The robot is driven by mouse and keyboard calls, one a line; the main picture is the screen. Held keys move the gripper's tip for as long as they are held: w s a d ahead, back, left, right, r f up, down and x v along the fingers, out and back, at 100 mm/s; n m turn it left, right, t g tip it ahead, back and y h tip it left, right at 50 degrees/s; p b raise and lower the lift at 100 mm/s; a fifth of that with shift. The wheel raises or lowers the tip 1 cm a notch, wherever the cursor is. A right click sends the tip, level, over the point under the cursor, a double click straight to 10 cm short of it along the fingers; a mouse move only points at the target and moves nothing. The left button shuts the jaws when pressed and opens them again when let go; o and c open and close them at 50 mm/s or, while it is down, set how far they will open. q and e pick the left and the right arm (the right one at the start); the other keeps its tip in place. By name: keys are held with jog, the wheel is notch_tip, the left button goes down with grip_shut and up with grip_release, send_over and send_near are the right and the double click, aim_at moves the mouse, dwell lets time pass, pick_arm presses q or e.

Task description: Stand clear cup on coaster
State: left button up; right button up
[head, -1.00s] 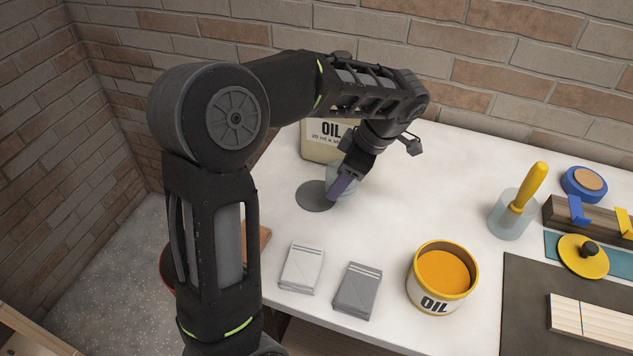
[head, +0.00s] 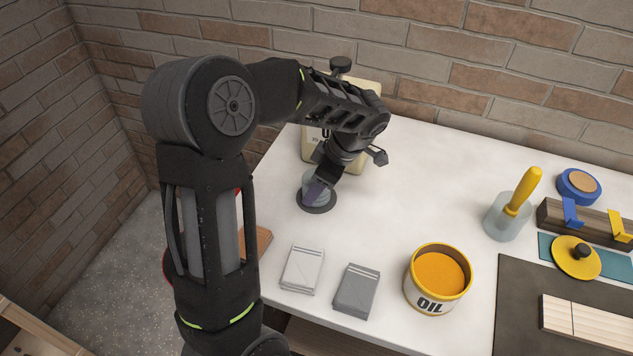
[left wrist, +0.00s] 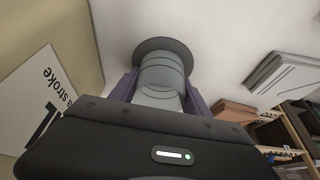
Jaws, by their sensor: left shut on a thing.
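The clear cup (head: 311,183) is between the fingers of my left gripper (head: 318,187), which is shut on it. It is over the round dark grey coaster (head: 318,208) and looks upright; I cannot tell whether its base touches. In the left wrist view the cup (left wrist: 162,72) stands between the two purple fingers (left wrist: 160,92), with the coaster (left wrist: 150,44) showing around its far end. Part of the cup is hidden by the gripper. My right gripper is not in view.
An oil can (head: 352,155) stands close behind my left gripper. In front lie a white packet (head: 302,270) and a grey packet (head: 356,291). An open oil tin (head: 437,280) and a jar with a yellow-handled tool (head: 508,217) stand to the right. The middle of the white table is clear.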

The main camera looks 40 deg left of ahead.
pick_arm(q)
jog(key=shift+f, duration=0.1)
jog(key=shift+f+b, duration=0.15)
jog(key=shift+b, duration=0.2)
jog(key=o, duration=1.4)
jog(key=shift+r, duration=0.2)
